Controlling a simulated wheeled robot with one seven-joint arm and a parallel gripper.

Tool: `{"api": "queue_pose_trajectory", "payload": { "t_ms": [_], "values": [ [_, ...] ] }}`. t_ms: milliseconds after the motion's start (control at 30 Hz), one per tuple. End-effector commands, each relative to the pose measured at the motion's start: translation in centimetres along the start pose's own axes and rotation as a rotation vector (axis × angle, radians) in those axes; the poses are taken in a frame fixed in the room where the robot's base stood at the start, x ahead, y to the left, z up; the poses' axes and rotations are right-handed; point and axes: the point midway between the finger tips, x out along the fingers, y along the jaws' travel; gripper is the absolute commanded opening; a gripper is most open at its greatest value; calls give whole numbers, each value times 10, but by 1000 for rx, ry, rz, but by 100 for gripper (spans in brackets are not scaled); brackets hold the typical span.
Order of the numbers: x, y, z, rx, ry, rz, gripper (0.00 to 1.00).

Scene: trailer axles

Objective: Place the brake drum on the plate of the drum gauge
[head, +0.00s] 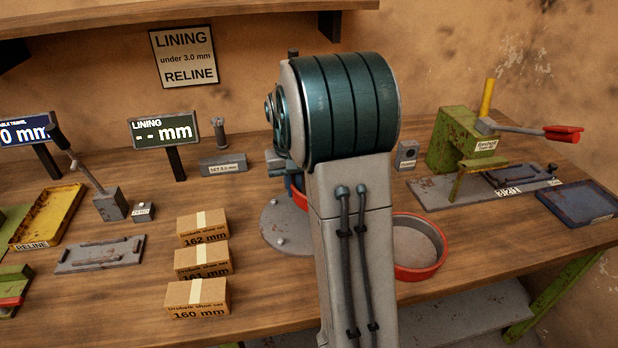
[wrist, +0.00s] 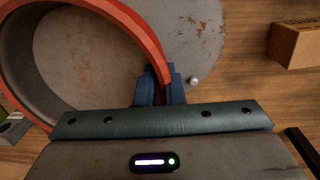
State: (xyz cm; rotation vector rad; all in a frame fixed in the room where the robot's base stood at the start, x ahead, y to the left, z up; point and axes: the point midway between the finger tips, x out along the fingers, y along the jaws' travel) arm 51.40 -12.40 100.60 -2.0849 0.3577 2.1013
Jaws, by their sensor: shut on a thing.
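The brake drum is a red ring with a grey inside; its right part shows in the head view (head: 441,262), its rim in the wrist view (wrist: 133,24). My gripper (wrist: 160,88) is shut on the drum's wall with its blue fingers; the head view shows a little of it (head: 292,186) left of my arm. A round grey plate with bolts (head: 279,232), apparently the drum gauge's, lies under the drum's left side; it also shows in the wrist view (wrist: 200,35). My arm hides the drum's middle. I cannot tell whether drum and plate touch.
Several cardboard shoe boxes (head: 202,263) stand left of the plate. A green press (head: 458,145) with a red-handled lever and a blue tray (head: 580,200) are on the right. A small grey labelled block (head: 407,155) stands behind the drum. A lining display (head: 165,131) stands at the back left.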

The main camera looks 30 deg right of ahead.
Motion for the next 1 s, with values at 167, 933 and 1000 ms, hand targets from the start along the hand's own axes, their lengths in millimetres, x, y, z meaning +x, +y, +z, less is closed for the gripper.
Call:
{"api": "queue_pose_trajectory", "payload": {
  "t_ms": [167,933,1000],
  "values": [
    [15,-34,0,-6,1,1,0],
    [69,-63,1,-4,4,1,0],
    [69,-63,0,-4,4,1,0]
  ]
}}
